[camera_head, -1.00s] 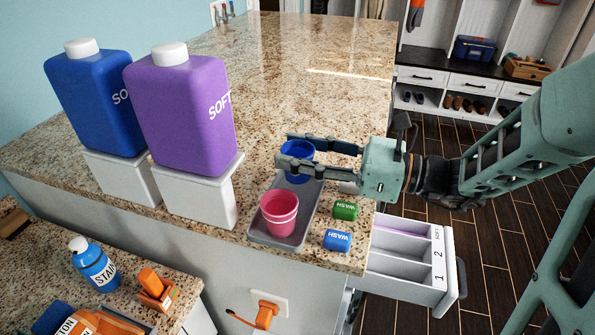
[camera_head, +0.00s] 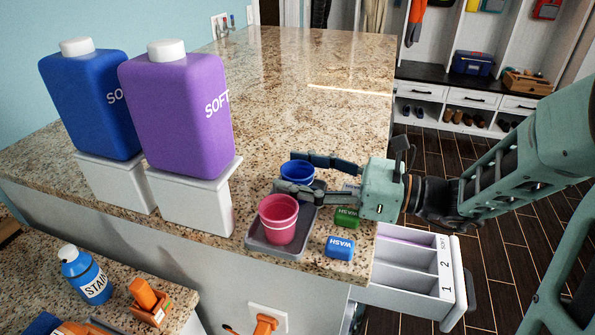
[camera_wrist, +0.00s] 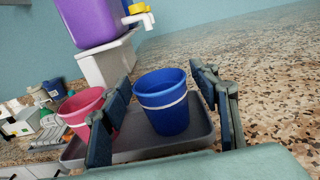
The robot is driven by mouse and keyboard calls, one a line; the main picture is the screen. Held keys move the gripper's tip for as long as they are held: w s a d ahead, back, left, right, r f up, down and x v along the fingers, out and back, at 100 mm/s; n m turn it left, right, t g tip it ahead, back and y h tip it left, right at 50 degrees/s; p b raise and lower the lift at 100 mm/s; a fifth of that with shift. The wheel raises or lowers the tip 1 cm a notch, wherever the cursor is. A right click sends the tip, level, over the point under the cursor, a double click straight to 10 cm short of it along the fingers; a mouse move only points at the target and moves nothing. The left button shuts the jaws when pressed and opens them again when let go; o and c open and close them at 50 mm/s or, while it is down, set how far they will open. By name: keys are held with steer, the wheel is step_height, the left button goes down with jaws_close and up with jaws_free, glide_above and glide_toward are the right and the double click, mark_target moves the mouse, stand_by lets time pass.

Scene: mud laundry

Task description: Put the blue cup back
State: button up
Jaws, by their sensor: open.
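The blue cup (camera_head: 298,171) stands upright at the far end of the grey tray (camera_head: 272,246) on the granite counter. In the wrist view the blue cup (camera_wrist: 163,103) stands on the tray (camera_wrist: 142,136) with a pale band around it. My gripper (camera_head: 300,175) is open, with one finger on each side of the cup. I cannot tell whether either finger touches it. The pink cup (camera_head: 278,220) stands at the near end of the tray, and it also shows in the wrist view (camera_wrist: 80,108) beyond my left finger.
Green (camera_head: 346,218) and blue (camera_head: 340,248) WASH blocks lie right of the tray. Purple (camera_head: 178,112) and blue (camera_head: 92,105) SOFT jugs stand on white stands to the left. An open drawer (camera_head: 410,265) juts out below the counter. The counter behind is clear.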

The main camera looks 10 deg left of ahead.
steer(key=shift+r, duration=0.1)
steer(key=shift+d, duration=0.3)
steer(key=d, duration=0.7)
steer(key=s+d, duration=0.1)
steer(key=d, duration=0.3)
steer(key=shift+d, duration=0.25)
steer(key=shift+r, duration=0.1)
